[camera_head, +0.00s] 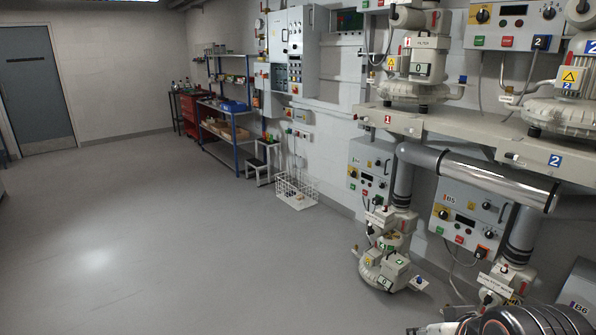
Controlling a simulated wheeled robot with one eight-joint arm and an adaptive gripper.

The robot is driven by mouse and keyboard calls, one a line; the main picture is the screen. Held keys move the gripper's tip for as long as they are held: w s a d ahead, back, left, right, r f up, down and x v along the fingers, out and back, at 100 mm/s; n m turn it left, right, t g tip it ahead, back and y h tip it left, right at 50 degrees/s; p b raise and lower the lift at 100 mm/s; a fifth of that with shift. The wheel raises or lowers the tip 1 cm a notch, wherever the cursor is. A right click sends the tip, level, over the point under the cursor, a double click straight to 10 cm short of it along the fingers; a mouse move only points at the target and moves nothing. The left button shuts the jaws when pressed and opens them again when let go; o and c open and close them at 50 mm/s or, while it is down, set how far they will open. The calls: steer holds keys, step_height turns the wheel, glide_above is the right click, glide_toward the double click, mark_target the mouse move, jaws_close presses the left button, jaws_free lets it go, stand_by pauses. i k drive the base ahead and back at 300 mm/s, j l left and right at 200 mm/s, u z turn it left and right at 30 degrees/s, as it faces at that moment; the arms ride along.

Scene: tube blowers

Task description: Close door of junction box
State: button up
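Several electrical boxes hang on the far wall, and none in view is clearly marked as the junction box. A tall grey cabinet (300,38) has a row of controls on its front. To its right, a wall enclosure (343,62) appears uncovered, with a dark opening and green parts at its top; its door position is unclear. Part of my dark arm shows at the bottom right corner. My gripper (436,329) seems to be at the bottom edge, mostly cut off, far from these boxes; its opening is unclear.
Blowers and pipes stand along the right wall, with a silver horizontal pipe (492,180) and control box B5 (468,214). A floor-standing blower (385,268) is near my arm. A blue shelf (228,125), a stool (262,160) and a white wire basket (296,192) line the wall. The left floor is clear.

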mark_target(322, 14)
steer(key=i+j+u, duration=0.3)
steer(key=i, duration=0.65)
steer(key=i+u, duration=0.35)
steer(key=i, duration=0.55)
steer(key=i+z, duration=0.15)
steer(key=i, duration=0.35)
steer(key=i+j+z, duration=0.1)
steer(key=i, duration=0.45)
steer(key=i+j+z, duration=0.15)
steer(key=i, duration=0.35)
steer(key=i+j+z, duration=0.1)
steer(key=i+j, duration=0.15)
steer(key=i, duration=0.25)
steer(key=i+j+z, duration=0.85)
steer(key=i+l, duration=0.05)
steer(key=i, duration=0.05)
